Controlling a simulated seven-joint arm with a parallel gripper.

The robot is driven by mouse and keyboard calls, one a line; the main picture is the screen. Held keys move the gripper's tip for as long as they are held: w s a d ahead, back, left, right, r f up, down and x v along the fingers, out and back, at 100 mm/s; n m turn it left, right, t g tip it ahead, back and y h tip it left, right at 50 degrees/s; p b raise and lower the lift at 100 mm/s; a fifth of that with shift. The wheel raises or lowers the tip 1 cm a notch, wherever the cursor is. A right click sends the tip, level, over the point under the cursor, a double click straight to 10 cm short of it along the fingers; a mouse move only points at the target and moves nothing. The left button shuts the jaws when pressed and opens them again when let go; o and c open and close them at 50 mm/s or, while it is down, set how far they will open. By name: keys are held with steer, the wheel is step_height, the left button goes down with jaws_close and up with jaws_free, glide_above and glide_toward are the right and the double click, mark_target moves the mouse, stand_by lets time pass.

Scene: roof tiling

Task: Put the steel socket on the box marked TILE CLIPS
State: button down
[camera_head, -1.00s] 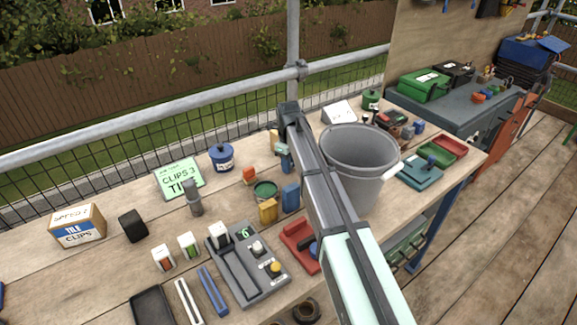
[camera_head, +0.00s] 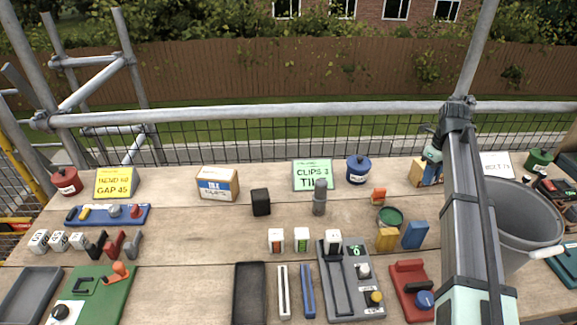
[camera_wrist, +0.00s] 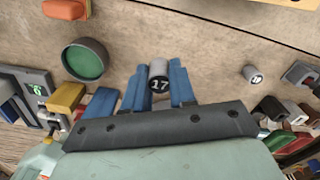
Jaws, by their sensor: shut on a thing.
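In the wrist view, a grey steel socket (camera_wrist: 158,72) marked 17 stands between the two blue fingers of my gripper (camera_wrist: 158,88), which is shut on it. In the head view my gripper (camera_head: 432,154) is at the right, over the back part of the bench, and my arm partly covers it. I cannot make out the socket clearly there. The box marked TILE CLIPS (camera_head: 217,184) is a small cardboard box with a blue and white label. It stands at the back left of the bench, far to the left of my gripper.
Between gripper and box stand a blue lidded pot (camera_head: 358,170), a green CLIPS card (camera_head: 313,175), a grey upright piece (camera_head: 320,198) and a black block (camera_head: 261,202). A grey bucket (camera_head: 525,225) is at the right. Another socket (camera_wrist: 253,75) shows in the wrist view.

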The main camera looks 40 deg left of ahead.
steer(key=s+a+r+n, duration=0.1)
steer(key=s+a, duration=0.4)
steer(key=a, duration=0.4)
steer(key=s+a+n, duration=0.2)
steer(key=s+a, duration=0.3)
steer(key=a, duration=0.3)
steer(key=s+a+r+n, duration=0.1)
steer(key=s+a, duration=0.5)
steer(key=a, duration=0.3)
steer(key=n, duration=0.5)
glide_toward(216, 173)
steer(key=shift+f, duration=3.15)
steer(key=shift+f, duration=0.2)
steer(key=c, duration=0.9)
jaws_free()
steer(key=shift+r, duration=0.15)
step_height(216, 173, up, 12)
steer(key=shift+r, duration=0.1)
